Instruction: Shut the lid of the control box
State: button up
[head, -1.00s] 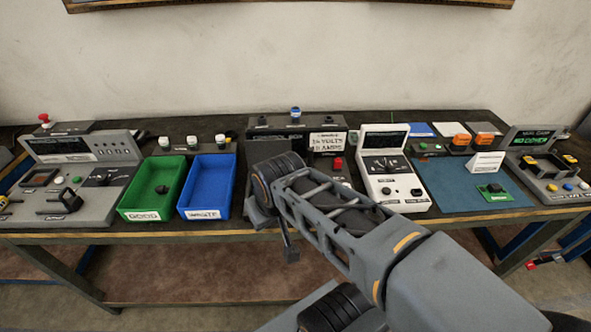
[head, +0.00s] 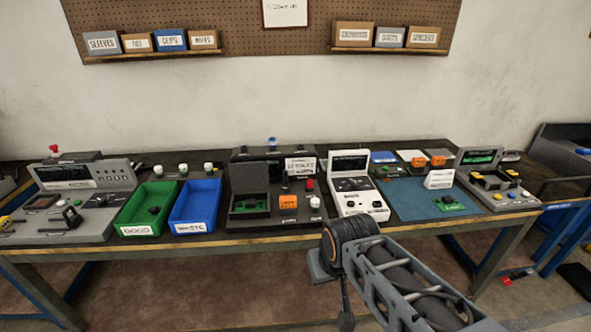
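The control box is most likely the dark station (head: 262,219) in the middle of the bench. Its dark lid (head: 250,178) stands raised at the back of a small open compartment with something green inside. An orange block (head: 288,203), a red button and a white knob sit to the right of the compartment. My gripper (head: 333,296) is at the end of my arm, in front of the bench edge, lower and right of the box. It touches nothing that I can see. Its fingers are not clear enough to tell open from shut.
A green tray (head: 150,207) and a blue tray (head: 196,203) stand left of the box. A white meter (head: 355,187) stands close on its right, then a blue mat (head: 415,203). Shelves with small bins hang on the pegboard behind. The space before the bench is clear.

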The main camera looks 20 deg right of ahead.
aim_at(249, 176)
jog(key=z, duration=0.3)
jog(key=k, duration=0.3)
jog(key=u, duration=1.2)
jog(key=i, duration=1.3)
jog(key=z, duration=0.5)
